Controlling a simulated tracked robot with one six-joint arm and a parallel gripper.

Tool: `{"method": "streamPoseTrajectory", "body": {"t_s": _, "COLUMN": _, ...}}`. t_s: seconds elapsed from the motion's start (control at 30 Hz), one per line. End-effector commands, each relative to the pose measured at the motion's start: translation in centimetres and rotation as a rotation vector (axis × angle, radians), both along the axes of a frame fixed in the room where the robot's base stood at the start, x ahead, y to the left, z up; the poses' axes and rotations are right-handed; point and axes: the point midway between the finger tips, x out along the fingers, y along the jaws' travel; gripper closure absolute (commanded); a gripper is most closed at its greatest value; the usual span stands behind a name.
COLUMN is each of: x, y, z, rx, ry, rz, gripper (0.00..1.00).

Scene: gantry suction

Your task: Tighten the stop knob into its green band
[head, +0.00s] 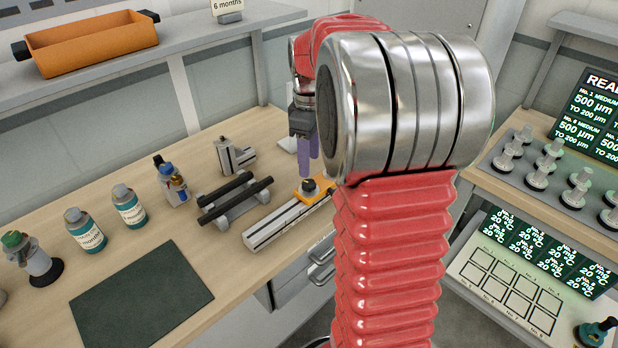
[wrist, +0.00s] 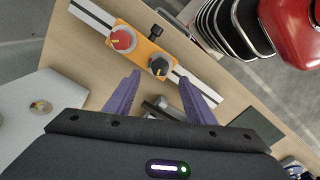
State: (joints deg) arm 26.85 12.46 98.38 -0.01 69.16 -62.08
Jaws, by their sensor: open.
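An orange carriage (head: 325,187) sits on a pale slotted rail (head: 270,228) on the wooden bench. In the wrist view the orange carriage (wrist: 141,36) carries a red-topped knob (wrist: 122,40) and a dark-and-grey knob (wrist: 160,65), each with a yellow pointer. A small black screw (wrist: 157,31) sticks out at its far edge. I cannot tell which is the stop knob, and no green band can be made out. My gripper (head: 307,170) points down above the carriage, its purple fingers apart and empty. In the wrist view its fingertips (wrist: 159,76) lie either side of the dark-and-grey knob's near edge.
A stand with two black bars (head: 235,200) is left of the rail, with a metal block (head: 235,157) behind it. Bottles (head: 128,205) and a dark green mat (head: 140,298) are farther left. My arm hides the rail's right end.

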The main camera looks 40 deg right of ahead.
Motion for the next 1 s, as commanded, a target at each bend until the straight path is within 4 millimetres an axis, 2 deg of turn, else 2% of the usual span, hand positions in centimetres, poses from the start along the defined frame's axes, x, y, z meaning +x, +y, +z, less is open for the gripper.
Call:
{"method": "streamPoseTrajectory", "body": {"t_s": 0.3, "x": -0.1, "y": 0.0, "z": -4.9, "rx": 0.002, "ry": 0.003, "rz": 0.0, "gripper": 0.51}}
{"method": "streamPoseTrajectory", "body": {"t_s": 0.43, "x": 0.0, "y": 0.0, "z": -6.3, "rx": 0.0, "ry": 0.001, "rz": 0.0, "gripper": 0.51}}
{"method": "streamPoseTrajectory", "body": {"t_s": 0.6, "x": 0.0, "y": 0.0, "z": -7.1, "rx": 0.001, "ry": 0.001, "rz": -0.001, "gripper": 0.51}}
{"method": "streamPoseTrajectory", "body": {"t_s": 0.83, "x": 0.0, "y": 0.0, "z": -7.1, "rx": 0.0, "ry": 0.0, "rz": -0.001, "gripper": 0.51}}
{"method": "streamPoseTrajectory", "body": {"t_s": 1.0, "x": 0.0, "y": 0.0, "z": -7.1, "rx": 0.0, "ry": 0.0, "rz": -0.001, "gripper": 0.61}}
